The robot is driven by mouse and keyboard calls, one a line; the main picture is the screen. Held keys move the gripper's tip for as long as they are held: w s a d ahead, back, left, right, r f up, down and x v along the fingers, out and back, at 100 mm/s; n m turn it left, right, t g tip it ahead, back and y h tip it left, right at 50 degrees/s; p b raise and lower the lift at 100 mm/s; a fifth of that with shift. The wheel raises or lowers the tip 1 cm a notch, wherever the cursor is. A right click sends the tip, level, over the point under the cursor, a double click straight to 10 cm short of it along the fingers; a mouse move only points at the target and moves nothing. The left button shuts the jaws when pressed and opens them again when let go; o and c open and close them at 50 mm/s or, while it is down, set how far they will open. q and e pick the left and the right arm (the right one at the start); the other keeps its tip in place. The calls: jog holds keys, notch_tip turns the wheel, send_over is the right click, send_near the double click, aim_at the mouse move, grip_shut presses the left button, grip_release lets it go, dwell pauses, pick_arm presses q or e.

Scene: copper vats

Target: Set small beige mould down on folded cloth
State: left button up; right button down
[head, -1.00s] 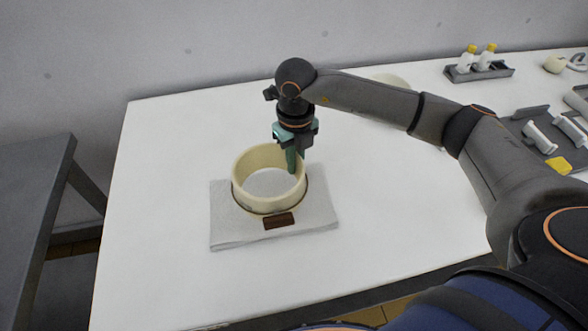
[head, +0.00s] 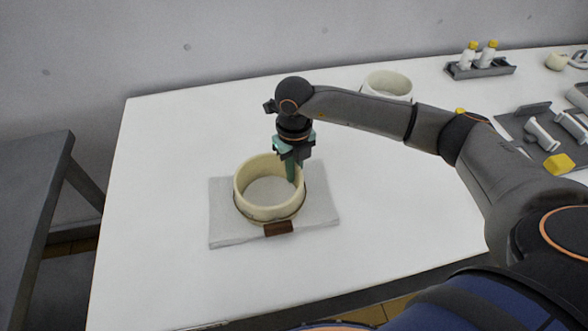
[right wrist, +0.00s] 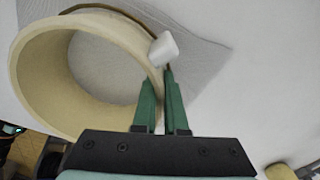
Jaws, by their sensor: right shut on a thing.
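The small beige mould (head: 270,212) is an open ring with a thin dark band and a brown block at its front. It is upright over the middle of the folded cloth (head: 225,228), a pale grey square on the white table. Its lower edge looks at or very near the cloth; I cannot tell if it touches. My right gripper (head: 291,176) is shut on the mould's wall at the back right, pointing down. In the right wrist view the green fingers (right wrist: 163,95) pinch the wall of the mould (right wrist: 28,85). My left gripper is out of view.
Another pale round mould (head: 388,83) stands behind my right arm. A rack with yellow-capped bottles (head: 480,68) is at the back right. A grey tray with white parts (head: 522,118) and a yellow block (head: 558,165) lie at the right. The table left of the cloth is clear.

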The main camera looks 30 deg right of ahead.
jog(key=c, duration=1)
grip_release()
jog(key=shift+o, duration=0.2)
jog(key=shift+r, duration=0.15)
jog(key=shift+r+p, duration=0.25)
jog(key=shift+p, duration=0.05)
notch_tip(320, 180, up, 13)
jog(key=shift+f, duration=0.2)
